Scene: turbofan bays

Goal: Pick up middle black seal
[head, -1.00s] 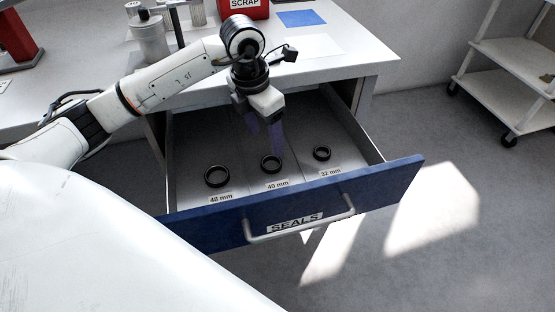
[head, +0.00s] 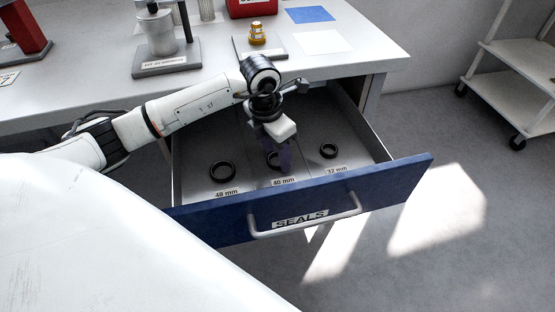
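The blue-fronted drawer (head: 408,174) marked SEALS stands open. Three black ring seals lie in it in a row. The middle black seal (head: 271,160) lies above the 40 mm label, partly hidden by a finger. The larger seal (head: 222,171) lies left at 48 mm, and the smaller seal (head: 329,150) lies right at 32 mm. My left gripper (head: 276,158) points down into the drawer with its purple fingers apart at the middle seal. Contact with the seal cannot be made out. My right gripper is out of view.
The white bench top (head: 370,48) behind the drawer holds a grey fixture (head: 163,58), a brass-coloured fitting (head: 257,34) on a plate, a red bin (head: 250,7) and a blue sheet (head: 309,14). A white shelf cart (head: 515,70) stands at the right.

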